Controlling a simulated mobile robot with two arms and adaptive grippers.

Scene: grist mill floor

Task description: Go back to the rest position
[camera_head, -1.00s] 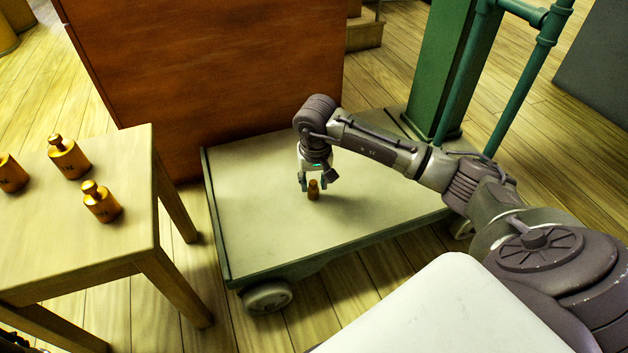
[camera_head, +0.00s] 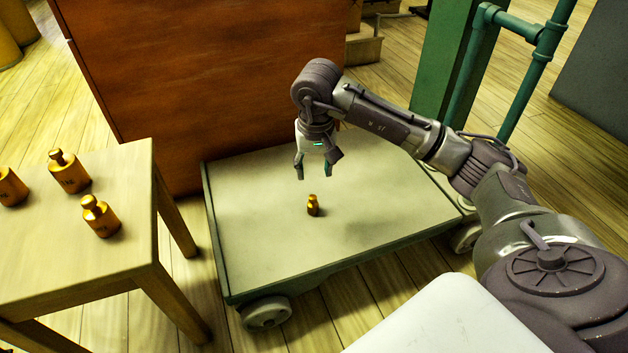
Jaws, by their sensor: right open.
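My right gripper (camera_head: 315,172) hangs above the flat cart (camera_head: 262,240), its fingers apart and pointing down, with nothing between them. A small brass weight (camera_head: 313,206) stands upright on the cart's bed, just below the fingertips and clear of them. My right arm reaches in from the right side of the picture. My left gripper does not show.
A wooden table (camera_head: 60,250) at the left bears several larger brass weights, one near its front right corner (camera_head: 101,217). A reddish-brown wooden box (camera_head: 200,80) stands behind the cart. A green post (camera_head: 445,60) and pipe rails (camera_head: 530,80) rise behind my right arm.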

